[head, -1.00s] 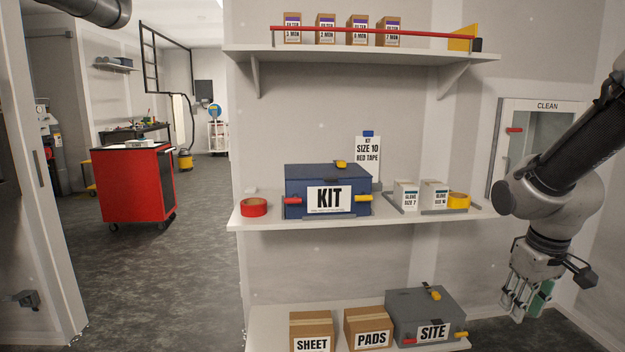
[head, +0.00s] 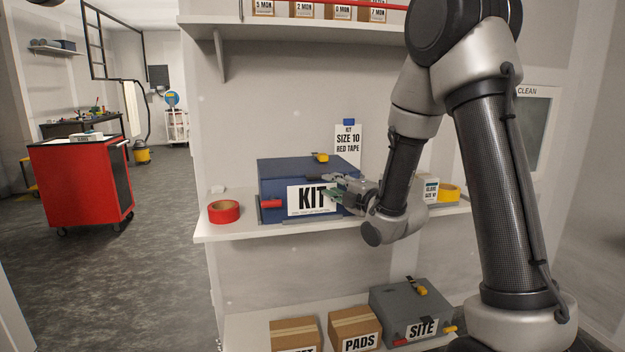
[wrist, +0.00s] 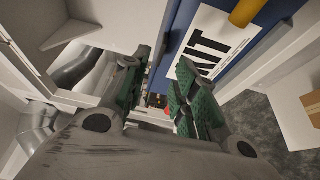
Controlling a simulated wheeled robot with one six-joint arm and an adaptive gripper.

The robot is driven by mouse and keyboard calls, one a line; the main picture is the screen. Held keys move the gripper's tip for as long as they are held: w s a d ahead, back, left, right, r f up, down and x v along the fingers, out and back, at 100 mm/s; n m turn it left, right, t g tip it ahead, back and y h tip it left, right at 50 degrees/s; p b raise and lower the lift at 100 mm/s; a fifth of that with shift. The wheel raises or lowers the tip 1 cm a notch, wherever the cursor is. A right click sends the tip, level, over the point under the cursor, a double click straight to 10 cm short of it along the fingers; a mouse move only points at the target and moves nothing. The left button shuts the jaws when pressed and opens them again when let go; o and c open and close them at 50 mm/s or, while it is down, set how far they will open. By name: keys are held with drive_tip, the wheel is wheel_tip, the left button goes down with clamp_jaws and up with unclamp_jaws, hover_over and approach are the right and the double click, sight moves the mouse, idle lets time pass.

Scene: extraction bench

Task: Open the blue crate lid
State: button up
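The blue crate (head: 278,187) with the KIT label (head: 309,200) stands on the middle shelf. Its lid (head: 290,168) looks shut, with a yellow tag (head: 320,157) on top. A red latch (head: 271,204) shows at the front left; a yellow latch (wrist: 247,12) shows in the wrist view. My gripper (head: 328,185) is at the crate's front right, near the lid's front edge. In the wrist view my gripper (wrist: 160,78) has its green-padded fingers apart, with nothing seen held between them. Whether a finger touches the crate I cannot tell.
Red tape (head: 224,211) lies left of the crate. A glove box (head: 431,189) and yellow tape (head: 449,193) are to the right, partly behind my arm. The upper shelf (head: 290,27) overhangs; a grey SITE crate (head: 388,305) is below.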

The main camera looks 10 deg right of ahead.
sight(316, 178)
drive_tip(key=x, duration=0.7)
drive_tip(key=shift+w, duration=0.35)
clamp_jaws()
